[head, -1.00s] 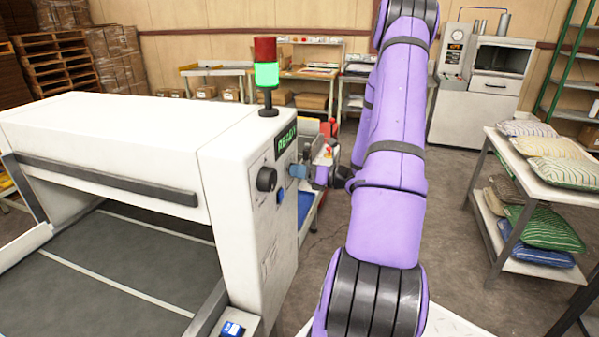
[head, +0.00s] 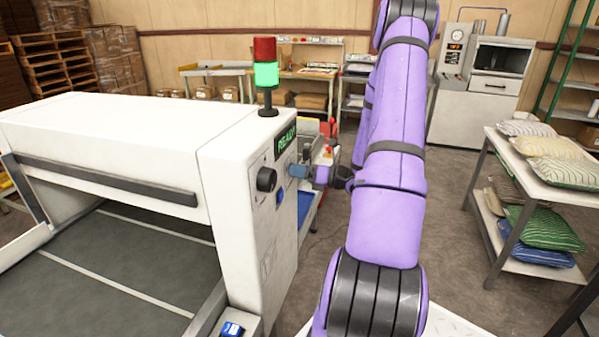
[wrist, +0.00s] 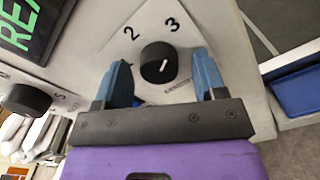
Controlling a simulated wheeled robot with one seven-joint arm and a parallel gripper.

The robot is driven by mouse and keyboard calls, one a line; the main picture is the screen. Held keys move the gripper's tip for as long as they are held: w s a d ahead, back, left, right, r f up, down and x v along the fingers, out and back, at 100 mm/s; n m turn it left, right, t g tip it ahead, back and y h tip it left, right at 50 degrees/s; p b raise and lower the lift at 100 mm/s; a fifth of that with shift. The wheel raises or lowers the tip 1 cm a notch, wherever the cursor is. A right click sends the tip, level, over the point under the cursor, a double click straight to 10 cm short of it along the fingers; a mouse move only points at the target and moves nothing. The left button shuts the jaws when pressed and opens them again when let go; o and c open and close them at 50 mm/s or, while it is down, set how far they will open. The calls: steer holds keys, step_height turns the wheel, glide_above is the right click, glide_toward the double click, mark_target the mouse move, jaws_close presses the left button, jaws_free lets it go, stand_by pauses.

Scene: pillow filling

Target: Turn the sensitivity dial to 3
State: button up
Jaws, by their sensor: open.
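The dial (wrist: 158,62) is a round black knob with a white pointer line, on a pale plate marked 2 and 3. In the wrist view its line slants from lower left to upper right, roughly to the side of the 3. A mark left of the knob is partly hidden by a finger. My gripper (wrist: 162,75) is open, with one blue finger on each side of the knob and gaps showing between. In the head view my gripper (head: 297,171) is at the machine's panel and hides this dial.
A second black knob (head: 266,179) is left of my gripper, with a blue button (head: 280,195) below. The green READY display (head: 286,139) is above. The white machine (head: 240,160) fills the left; a pillow shelf (head: 560,185) stands right.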

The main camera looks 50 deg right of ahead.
steer(key=v, duration=1)
steer(key=shift+s, duration=0.35)
steer(key=shift+d, duration=0.15)
